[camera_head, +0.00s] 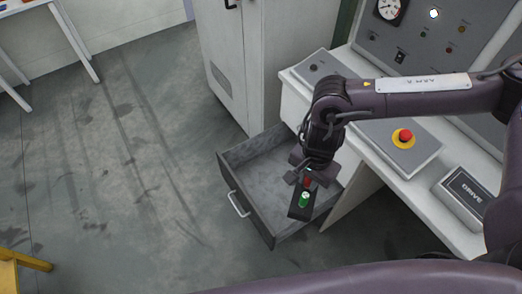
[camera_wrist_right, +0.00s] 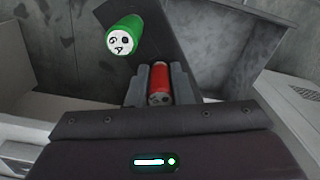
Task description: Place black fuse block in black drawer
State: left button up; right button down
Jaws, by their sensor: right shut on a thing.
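The black fuse block (camera_head: 296,211) carries a green fuse (camera_head: 304,199) and a red fuse (camera_head: 307,183). My right gripper (camera_head: 307,181) is shut on the block at its red-fuse end. In the right wrist view the block (camera_wrist_right: 172,38) sticks out beyond the fingers (camera_wrist_right: 158,88), with the red fuse between them and the green fuse further out. The black drawer (camera_head: 253,223) is pulled open below the console, with a pale handle on its front. The block hangs over its right part, near the front right wall. The drawer's visible floor is empty. My left gripper is not in view.
A grey cabinet (camera_head: 269,55) stands behind the drawer. The white console (camera_head: 448,232) to the right carries a red emergency button (camera_head: 405,136) and a DRIVE box (camera_head: 467,193). Floor left of the drawer is clear. A yellow piece (camera_head: 22,259) stands at lower left.

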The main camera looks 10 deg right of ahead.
aim_at(285, 185)
jog(key=i+j+u, duration=0.25)
jog(key=i+u, duration=0.15)
jog(key=i, duration=0.25)
jog(key=i+u, duration=0.45)
jog(key=i, duration=0.2)
jog(key=i+j+z, duration=0.2)
jog(key=i, duration=0.2)
jog(key=i+z, duration=0.2)
jog(key=i, duration=0.25)
jog(key=i+j+z, duration=0.2)
jog(key=i, duration=0.2)
jog(key=z, duration=2.7)
